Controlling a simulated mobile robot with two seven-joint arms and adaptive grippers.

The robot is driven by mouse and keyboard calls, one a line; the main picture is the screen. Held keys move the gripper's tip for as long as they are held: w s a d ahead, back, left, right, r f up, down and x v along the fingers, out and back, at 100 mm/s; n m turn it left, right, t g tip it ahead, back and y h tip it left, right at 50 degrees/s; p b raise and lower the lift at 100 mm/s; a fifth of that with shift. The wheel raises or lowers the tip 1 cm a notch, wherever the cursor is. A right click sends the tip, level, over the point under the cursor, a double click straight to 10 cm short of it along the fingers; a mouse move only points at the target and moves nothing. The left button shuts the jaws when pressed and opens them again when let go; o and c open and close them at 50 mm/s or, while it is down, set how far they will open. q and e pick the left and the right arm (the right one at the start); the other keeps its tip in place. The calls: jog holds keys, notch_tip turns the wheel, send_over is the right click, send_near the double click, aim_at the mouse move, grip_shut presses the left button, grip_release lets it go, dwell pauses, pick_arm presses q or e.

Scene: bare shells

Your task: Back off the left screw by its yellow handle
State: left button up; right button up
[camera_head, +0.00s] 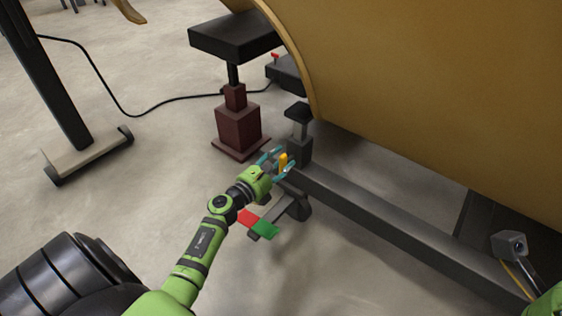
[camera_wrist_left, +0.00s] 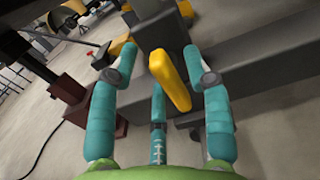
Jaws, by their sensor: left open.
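The yellow handle (camera_head: 283,161) sits at the left end of a long grey beam, below a small black-topped screw post (camera_head: 298,118). In the left wrist view the handle (camera_wrist_left: 170,80) is a yellow bar slanting down from a grey block (camera_wrist_left: 158,25). My left gripper (camera_head: 277,160) is at the handle, its teal fingers open on either side of it. The wrist view shows the fingers (camera_wrist_left: 160,75) spread with the handle between them; I cannot tell whether any finger touches it.
The long grey beam (camera_head: 390,222) runs to the lower right under a large tan curved shell (camera_head: 430,70). A dark red jack stand (camera_head: 238,128) is just behind my left gripper. A red and green piece (camera_head: 258,224) lies below my forearm. A black cable crosses the floor at left.

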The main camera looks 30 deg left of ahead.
pick_arm(q)
jog(key=shift+w, duration=0.4)
grip_shut()
